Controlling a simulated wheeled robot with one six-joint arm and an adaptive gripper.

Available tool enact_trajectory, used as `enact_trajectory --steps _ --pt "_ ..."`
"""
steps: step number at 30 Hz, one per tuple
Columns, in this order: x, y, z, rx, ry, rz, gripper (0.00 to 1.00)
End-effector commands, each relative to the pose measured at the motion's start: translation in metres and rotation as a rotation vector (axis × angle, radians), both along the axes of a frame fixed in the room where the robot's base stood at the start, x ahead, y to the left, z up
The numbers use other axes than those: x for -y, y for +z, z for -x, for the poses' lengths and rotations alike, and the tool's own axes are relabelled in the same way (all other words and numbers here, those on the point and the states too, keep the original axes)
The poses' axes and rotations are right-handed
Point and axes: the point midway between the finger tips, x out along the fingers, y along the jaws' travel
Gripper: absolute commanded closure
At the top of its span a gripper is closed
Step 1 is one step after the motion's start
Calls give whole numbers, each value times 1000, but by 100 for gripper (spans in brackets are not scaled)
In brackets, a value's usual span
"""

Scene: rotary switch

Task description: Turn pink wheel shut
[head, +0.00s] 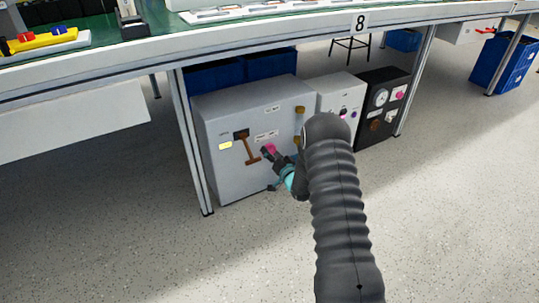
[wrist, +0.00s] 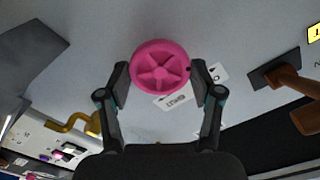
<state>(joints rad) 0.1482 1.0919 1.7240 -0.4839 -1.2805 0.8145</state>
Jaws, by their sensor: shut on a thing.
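The pink wheel (wrist: 160,67) is a round, spoked handwheel on the grey cabinet (head: 228,120). In the head view the wheel (head: 269,148) is small and partly covered by my gripper. My gripper (wrist: 160,82) is shut on the wheel, with one finger against its left rim and the other against its right rim. In the head view my gripper (head: 277,158) reaches the cabinet front from the lower right. A small dark mark shows on the wheel's right rim. A white label lies just below the wheel in the wrist view.
A brown lever handle (head: 249,148) sits left of the wheel in the head view, close to my gripper. Yellow handles (head: 299,112) stand on the cabinet's right edge. A white box (head: 341,95) and a black gauge box (head: 382,105) stand to the right. The table (head: 274,46) overhangs them.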

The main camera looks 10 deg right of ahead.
Motion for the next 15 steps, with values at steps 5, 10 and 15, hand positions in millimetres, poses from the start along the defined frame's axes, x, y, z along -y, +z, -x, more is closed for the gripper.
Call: enact_trajectory --steps 5,10,15 --pt "-4 0 1 -52 8 -157 70" --pt "-4 0 1 -102 9 -310 70" --pt "-4 -1 1 -153 8 -463 70"
